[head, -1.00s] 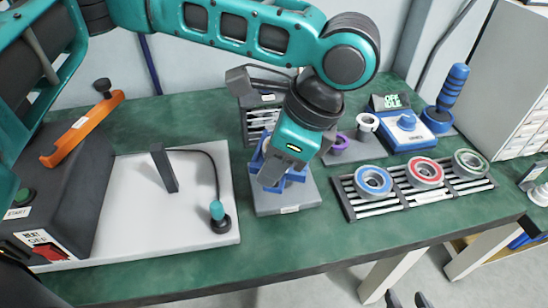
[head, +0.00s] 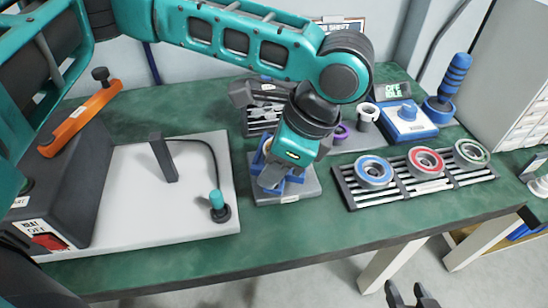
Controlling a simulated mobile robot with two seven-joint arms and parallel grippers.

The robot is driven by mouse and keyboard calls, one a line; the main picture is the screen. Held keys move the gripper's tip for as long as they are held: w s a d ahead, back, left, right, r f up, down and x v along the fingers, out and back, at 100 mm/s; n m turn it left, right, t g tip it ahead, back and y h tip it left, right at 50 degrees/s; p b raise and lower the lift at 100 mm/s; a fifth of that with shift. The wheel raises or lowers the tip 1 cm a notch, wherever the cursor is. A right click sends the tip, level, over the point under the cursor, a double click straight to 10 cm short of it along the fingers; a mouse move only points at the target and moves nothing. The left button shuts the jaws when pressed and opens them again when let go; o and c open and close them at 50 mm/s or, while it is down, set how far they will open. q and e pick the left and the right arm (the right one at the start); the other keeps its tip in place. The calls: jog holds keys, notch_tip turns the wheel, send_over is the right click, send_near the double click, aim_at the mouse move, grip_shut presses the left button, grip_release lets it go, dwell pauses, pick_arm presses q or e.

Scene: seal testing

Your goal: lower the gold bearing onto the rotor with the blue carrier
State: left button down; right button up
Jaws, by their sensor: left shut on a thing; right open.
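My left gripper (head: 273,180) comes down from above onto a blue fixture (head: 294,186) on a grey base plate (head: 302,192) in the middle of the bench. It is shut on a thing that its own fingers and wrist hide. Only parts of the blue fixture show around the fingers. I cannot tell whether this is the blue carrier. No gold bearing and no rotor can be made out. Contact at the fingertips cannot be judged. My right gripper (head: 409,293) is open and empty at the bottom edge, in front of the bench.
A rack (head: 416,184) at right holds bearings with blue (head: 374,171), red (head: 426,161) and green (head: 472,153) rings. Behind it are a blue device (head: 403,120) and a blue-handled tool (head: 454,80). A grey-white plate (head: 130,205) with an orange-armed machine (head: 82,118) fills the left.

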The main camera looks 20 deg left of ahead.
pick_arm(q)
jog(key=shift+f, duration=0.75)
jog(key=shift+f, duration=0.65)
dwell(0.4)
dwell(0.8)
